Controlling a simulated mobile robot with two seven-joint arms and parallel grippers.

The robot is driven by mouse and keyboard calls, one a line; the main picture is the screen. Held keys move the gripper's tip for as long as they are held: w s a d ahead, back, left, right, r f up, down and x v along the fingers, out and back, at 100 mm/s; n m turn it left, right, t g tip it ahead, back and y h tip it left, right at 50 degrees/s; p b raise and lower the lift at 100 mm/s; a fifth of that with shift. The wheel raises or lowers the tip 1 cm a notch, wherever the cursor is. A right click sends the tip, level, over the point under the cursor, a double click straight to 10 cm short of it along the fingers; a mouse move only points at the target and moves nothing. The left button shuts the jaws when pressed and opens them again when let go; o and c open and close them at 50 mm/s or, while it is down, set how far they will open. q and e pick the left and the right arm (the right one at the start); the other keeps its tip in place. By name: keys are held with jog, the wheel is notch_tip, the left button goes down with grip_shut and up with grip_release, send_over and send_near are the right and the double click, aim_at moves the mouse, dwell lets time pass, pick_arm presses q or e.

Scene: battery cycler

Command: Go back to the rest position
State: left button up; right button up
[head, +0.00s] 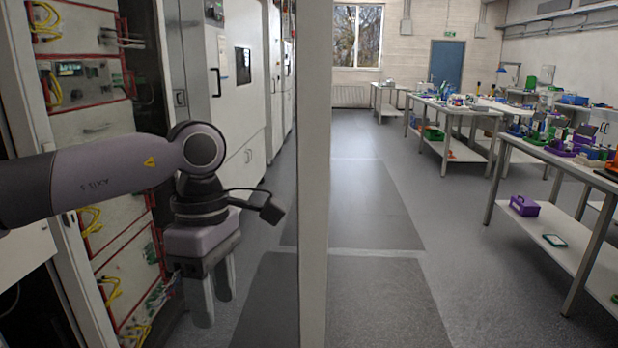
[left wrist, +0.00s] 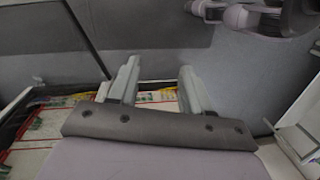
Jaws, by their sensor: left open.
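My left gripper (head: 214,300) hangs with its fingers pointing down, in front of the cycler rack at the left of the head view. Its two fingers are apart with nothing between them. In the left wrist view the fingers of the left gripper (left wrist: 160,82) also stand apart, with grey floor beyond them. My left arm (head: 90,185) comes in level from the left edge of the head view and bends down at the wrist. My right gripper does not show in the head view.
The cycler rack (head: 97,125) with red-edged modules and yellow cables stands close behind the left arm. A pale upright post (head: 314,180) stands just right of the gripper. White cabinets (head: 232,90) line the left. Workbenches (head: 560,165) stand at the right; the aisle floor (head: 370,215) is clear.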

pick_arm(q)
jog(key=s+d+f+n+g+h, duration=0.1)
jog(key=s+d+f+g+h, duration=0.15)
jog(key=s+d+h, duration=0.4)
jog(key=s+d+f+n+g+h, duration=0.1)
jog(key=s+d+f+g+h, duration=0.15)
jog(key=d, duration=0.65)
jog(key=d+r+n+h, duration=0.45)
jog(key=n+h, duration=0.35)
jog(key=h, duration=0.2)
jog(key=w+a+f+n+t+y, duration=0.4)
jog(key=a+f+n+t, duration=0.25)
jog(key=n+t, duration=0.75)
jog(key=w+a+f+n+t+y, duration=0.35)
jog(key=a+f+n+t, duration=0.4)
jog(key=n, duration=1.05)
jog(key=s+a+f+n+g+y, duration=0.2)
jog(key=s+a+f+n+y, duration=0.3)
jog(key=f, duration=0.6)
jog(key=s+a+f+n+g+y, duration=0.2)
jog(key=s+a+f+n+y, duration=0.2)
jog(key=s+a+f+n, duration=0.3)
notch_tip(320, 180, down, 4)
jog(key=shift+s+a+f+y, duration=0.1)
jog(key=shift+s+a+y, duration=0.25)
jog(key=shift+s+a, duration=0.7)
jog(key=shift+s+d+g, duration=0.15)
jog(key=shift+d+g, duration=0.05)
jog(key=shift+g, duration=0.05)
jog(key=shift+c, duration=0.6)
